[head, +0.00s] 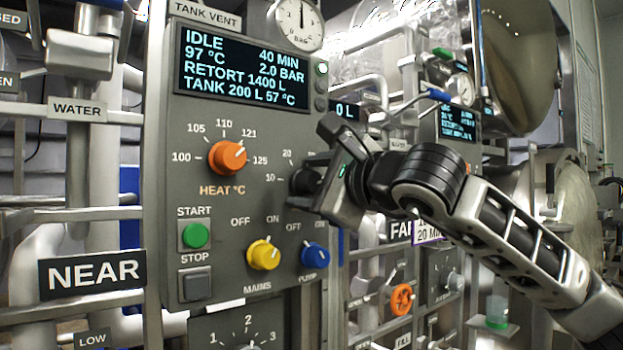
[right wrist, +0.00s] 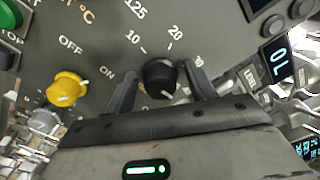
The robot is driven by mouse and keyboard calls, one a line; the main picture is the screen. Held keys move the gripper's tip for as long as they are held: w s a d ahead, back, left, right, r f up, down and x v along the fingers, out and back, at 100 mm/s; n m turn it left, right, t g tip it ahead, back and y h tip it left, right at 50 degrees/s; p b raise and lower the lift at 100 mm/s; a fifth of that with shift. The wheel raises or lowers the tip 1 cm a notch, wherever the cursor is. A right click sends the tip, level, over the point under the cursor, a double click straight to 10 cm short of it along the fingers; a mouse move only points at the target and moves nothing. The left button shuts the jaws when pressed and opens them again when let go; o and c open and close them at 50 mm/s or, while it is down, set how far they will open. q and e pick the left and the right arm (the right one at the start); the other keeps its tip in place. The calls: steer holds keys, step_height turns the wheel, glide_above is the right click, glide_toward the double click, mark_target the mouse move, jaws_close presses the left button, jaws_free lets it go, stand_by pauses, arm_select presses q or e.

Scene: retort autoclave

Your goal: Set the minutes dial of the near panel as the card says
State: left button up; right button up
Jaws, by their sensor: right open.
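The near panel (head: 260,200) carries a display (head: 242,66) reading IDLE, 40 MIN, 97 °C and 2.0 BAR. The minutes dial (right wrist: 160,76) is a black knob, with the numbers 10 and 20 readable above it. A pale mark shows at its lower right; more numbers are hidden by a finger. My right gripper (right wrist: 162,88) is open, with one finger on each side of the dial; I cannot tell if they touch it. In the head view my right gripper (head: 306,180) largely covers the dial. My left gripper is out of view.
The orange heat dial (head: 227,157) sits left of the minutes dial. The yellow mains knob (head: 263,254) and blue pump knob (head: 314,255) are below. Green start (head: 195,235) and grey stop (head: 195,283) buttons are at the lower left. Pipes and the far panel stand right.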

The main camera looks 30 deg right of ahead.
steer(key=c, duration=1)
